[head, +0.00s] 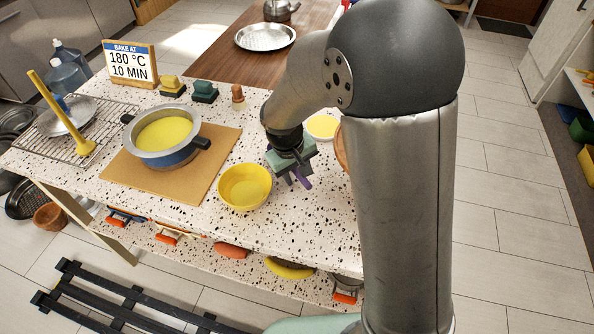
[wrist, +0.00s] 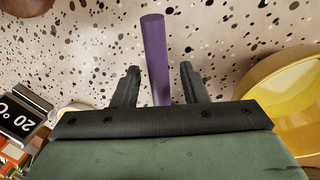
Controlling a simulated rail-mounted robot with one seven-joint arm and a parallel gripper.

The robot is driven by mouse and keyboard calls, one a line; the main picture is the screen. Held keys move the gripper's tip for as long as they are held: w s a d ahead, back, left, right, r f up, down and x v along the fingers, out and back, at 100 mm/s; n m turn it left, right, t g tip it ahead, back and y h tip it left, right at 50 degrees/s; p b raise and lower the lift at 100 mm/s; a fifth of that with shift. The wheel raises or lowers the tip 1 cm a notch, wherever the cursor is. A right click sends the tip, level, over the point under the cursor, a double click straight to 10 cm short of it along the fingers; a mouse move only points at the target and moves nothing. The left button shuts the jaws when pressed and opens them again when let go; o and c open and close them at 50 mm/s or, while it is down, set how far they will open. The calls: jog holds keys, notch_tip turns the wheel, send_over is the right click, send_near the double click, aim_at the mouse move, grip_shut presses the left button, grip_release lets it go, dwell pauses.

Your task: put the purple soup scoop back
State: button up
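The purple soup scoop shows as a plain purple handle (wrist: 155,55) in the wrist view, lying between and beyond my fingers. A small purple piece (head: 303,181) also shows below my gripper in the head view. The scoop's bowl end is hidden. My gripper (wrist: 158,75) is open, with a finger on each side of the handle and a gap visible at least on the right. In the head view my gripper (head: 292,168) is low over the speckled counter, right of the yellow bowl (head: 245,187). I cannot tell whether the handle touches the counter.
A blue pot (head: 165,138) of yellow soup stands on a brown board (head: 125,178). A yellow-filled dish (head: 322,127) is behind my gripper. Speckled counter (head: 215,225) is bare in front.

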notch_tip(320, 180, up, 12)
jog(key=s+a, duration=0.1)
jog(key=a, duration=0.1)
jog(key=shift+s, duration=0.1)
dwell(0.7)
